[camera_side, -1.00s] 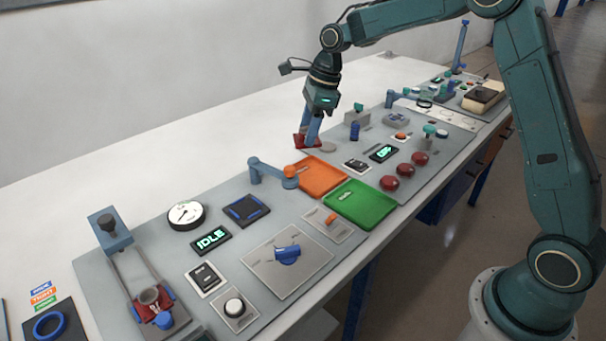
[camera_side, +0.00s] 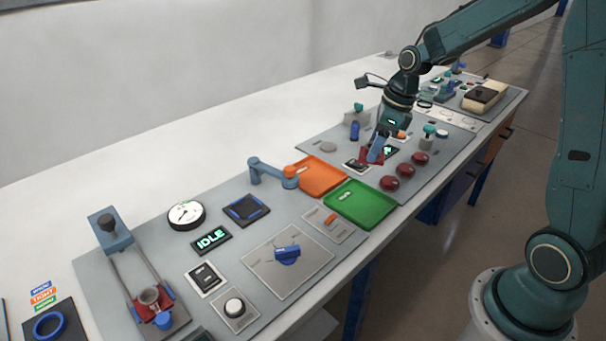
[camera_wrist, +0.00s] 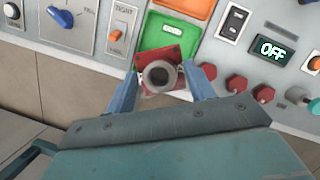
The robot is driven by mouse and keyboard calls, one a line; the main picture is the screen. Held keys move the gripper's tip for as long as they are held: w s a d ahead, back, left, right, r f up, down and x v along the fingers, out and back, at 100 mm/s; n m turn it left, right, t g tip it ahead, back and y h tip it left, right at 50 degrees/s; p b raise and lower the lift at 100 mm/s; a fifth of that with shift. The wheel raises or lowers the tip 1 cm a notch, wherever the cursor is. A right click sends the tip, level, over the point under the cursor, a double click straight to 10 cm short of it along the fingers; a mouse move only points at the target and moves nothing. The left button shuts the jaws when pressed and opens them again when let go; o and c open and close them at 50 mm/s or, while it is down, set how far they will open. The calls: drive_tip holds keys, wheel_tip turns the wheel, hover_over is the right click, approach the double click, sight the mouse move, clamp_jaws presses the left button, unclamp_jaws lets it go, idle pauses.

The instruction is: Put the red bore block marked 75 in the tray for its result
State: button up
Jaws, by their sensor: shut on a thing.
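My gripper (camera_side: 375,158) is shut on a red block (camera_wrist: 160,72) with a round grey bore, held between the blue fingers in the wrist view. No number is readable on it. In the side view the held block shows in front of the switch and display right of the trays, apparently raised. The green tray (camera_side: 343,216) and the orange tray (camera_side: 318,172) look empty. In the wrist view the block overlaps the near edge of the green tray (camera_wrist: 151,42), with the orange tray (camera_wrist: 190,8) beyond it. A second red bore block (camera_side: 150,308) sits in the slide fixture.
Several red knobs (camera_side: 389,183) stand right of the green tray. A display (camera_wrist: 272,49) reads OFF; another (camera_side: 211,240) reads IDLE. The white table behind is clear.

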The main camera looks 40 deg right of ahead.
wheel_tip(320, 180, down, 9)
drive_tip(key=shift+r, duration=0.2)
drive_tip(key=shift+f, duration=0.15)
drive_tip(key=shift+f, duration=2.85)
drive_tip(key=shift+f, duration=0.6)
idle(2.1)
drive_tip(key=o, duration=1.7)
drive_tip(key=shift+r, duration=0.1)
drive_tip(key=shift+r, duration=3.45)
